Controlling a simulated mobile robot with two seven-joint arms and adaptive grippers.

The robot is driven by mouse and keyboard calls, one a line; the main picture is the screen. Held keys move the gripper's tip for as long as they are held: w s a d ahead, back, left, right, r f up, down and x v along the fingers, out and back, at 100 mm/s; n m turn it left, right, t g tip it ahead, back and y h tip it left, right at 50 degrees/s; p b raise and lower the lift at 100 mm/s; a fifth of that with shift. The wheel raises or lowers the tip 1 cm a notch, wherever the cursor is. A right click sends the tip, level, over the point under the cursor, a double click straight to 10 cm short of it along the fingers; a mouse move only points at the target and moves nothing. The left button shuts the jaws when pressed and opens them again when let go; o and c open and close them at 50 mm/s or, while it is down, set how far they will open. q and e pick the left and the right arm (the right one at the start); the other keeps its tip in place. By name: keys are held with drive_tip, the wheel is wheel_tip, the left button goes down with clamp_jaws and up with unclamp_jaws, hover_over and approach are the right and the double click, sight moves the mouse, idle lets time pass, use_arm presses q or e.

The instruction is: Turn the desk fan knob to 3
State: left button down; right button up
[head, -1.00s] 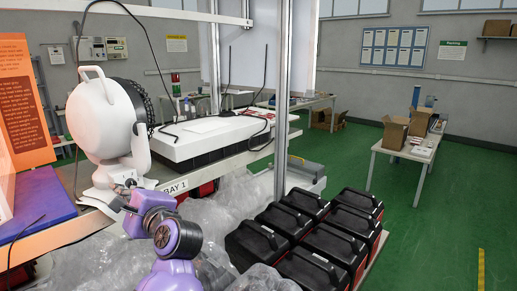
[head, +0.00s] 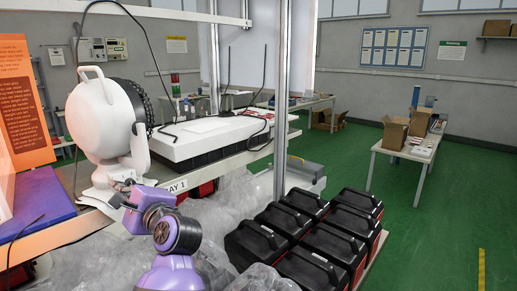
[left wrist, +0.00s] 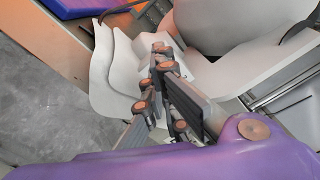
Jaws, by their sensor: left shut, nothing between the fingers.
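The white desk fan (head: 100,122) stands on the shelf at the left in the head view, its round head turned mostly away from me. Its white base (head: 98,193) is low at the shelf's front edge, partly behind my gripper. In the left wrist view, the base (left wrist: 103,80) lies just beyond the fingers and the fan head (left wrist: 225,25) is at the top. My left gripper (head: 122,193) is shut and empty, its fingertips (left wrist: 161,52) close over the base. I cannot tell whether they touch it. I cannot make out the knob or its setting. My right gripper is out of view.
A white-topped box (head: 205,138) with a cable sits right of the fan. A metal post (head: 282,100) rises from the shelf. A blue mat (head: 38,200) and an orange sign (head: 25,105) are at the left. Clear plastic wrap and black cases (head: 335,245) lie below.

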use_arm(q)
drive_tip(key=shift+a+f, duration=0.15)
drive_tip(key=shift+f, duration=0.2)
drive_tip(key=shift+w+r, duration=0.1)
drive_tip(key=shift+r, duration=0.1)
drive_tip(key=shift+w+r, duration=0.2)
drive_tip(key=shift+r, duration=0.15)
drive_tip(key=shift+w+d+r, duration=0.15)
drive_tip(key=shift+d+r, duration=0.1)
drive_tip(key=shift+d, duration=0.05)
drive_tip(key=shift+w+d+r, duration=0.1)
